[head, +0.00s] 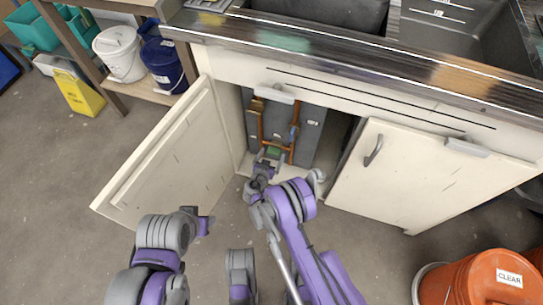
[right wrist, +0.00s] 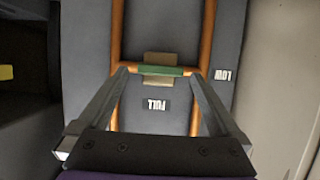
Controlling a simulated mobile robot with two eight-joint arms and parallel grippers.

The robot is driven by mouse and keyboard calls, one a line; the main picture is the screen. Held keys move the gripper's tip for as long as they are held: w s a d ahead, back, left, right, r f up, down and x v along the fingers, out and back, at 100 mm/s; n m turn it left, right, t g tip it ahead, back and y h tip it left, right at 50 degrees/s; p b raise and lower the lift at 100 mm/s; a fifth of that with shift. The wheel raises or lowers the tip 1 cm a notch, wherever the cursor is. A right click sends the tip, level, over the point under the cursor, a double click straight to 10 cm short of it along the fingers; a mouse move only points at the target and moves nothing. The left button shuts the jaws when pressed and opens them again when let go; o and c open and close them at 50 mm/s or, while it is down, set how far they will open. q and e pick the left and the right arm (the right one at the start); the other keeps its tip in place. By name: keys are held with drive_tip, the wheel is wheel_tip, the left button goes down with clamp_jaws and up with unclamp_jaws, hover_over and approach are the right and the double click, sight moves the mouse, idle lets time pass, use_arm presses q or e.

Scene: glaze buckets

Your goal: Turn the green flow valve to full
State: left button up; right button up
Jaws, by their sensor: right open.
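The green valve handle (head: 273,152) is on the copper pipework inside the open sink cabinet. In the right wrist view the green handle (right wrist: 163,71) lies crosswise in front of a brass valve body (right wrist: 161,58). A FULL label (right wrist: 153,105) and a LOW label (right wrist: 223,75) show upside down on the grey panel, FULL below the handle and LOW to its right. My right gripper (right wrist: 160,76) is open, its fingertips spread at either end of the handle. In the head view my right gripper (head: 267,159) is at the valve and partly covers it. I cannot make out my left gripper.
An orange bucket (head: 485,285) marked CLEAR stands at lower right.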

drive_tip(key=c, duration=1.3)
drive_tip(key=shift+s+d+m+t+y, duration=0.1)
drive_tip(key=shift+d+m+t+y, duration=0.1)
drive_tip(key=shift+m+y, duration=0.3)
drive_tip(key=shift+d+m+t+y, duration=0.1)
drive_tip(key=shift+m+t+y, duration=0.15)
drive_tip(key=shift+m, duration=0.45)
drive_tip(key=shift+d+f+m+t+y, duration=0.15)
drive_tip(key=shift+m+t+y, duration=0.1)
drive_tip(key=shift+m+y, duration=0.7)
drive_tip(key=shift+s+m, duration=0.1)
drive_tip(key=shift+m, duration=0.15)
drive_tip(key=o, duration=1.3)
